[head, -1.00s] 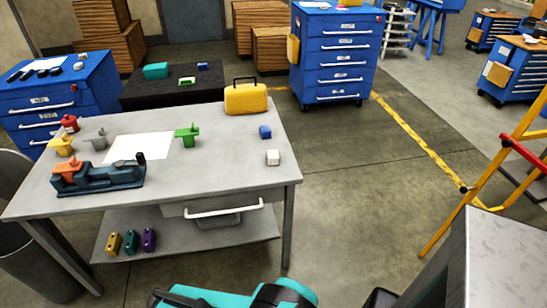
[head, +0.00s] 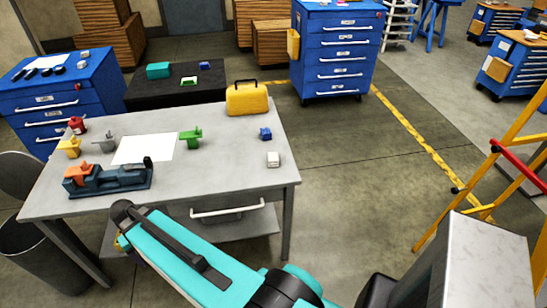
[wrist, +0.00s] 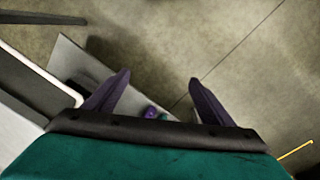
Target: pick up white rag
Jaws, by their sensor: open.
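A small white piece (head: 273,159), which looks like the white rag, lies near the right end of the grey table (head: 222,165); it is too small to tell whether it is cloth. A flat white sheet (head: 146,149) lies mid-table. My gripper (wrist: 159,78) is open and empty in the wrist view, pointing down past the table toward the floor. No white rag shows between its fingers. In the head view my arm reaches in front of the table, and its gripper is hidden.
A blue piece (head: 265,134) lies just behind the white one. A yellow case (head: 247,100), a green part (head: 191,139) and a dark blue vise-like fixture (head: 120,178) stand on the table. A yellow ladder-like frame (head: 480,170) stands at right.

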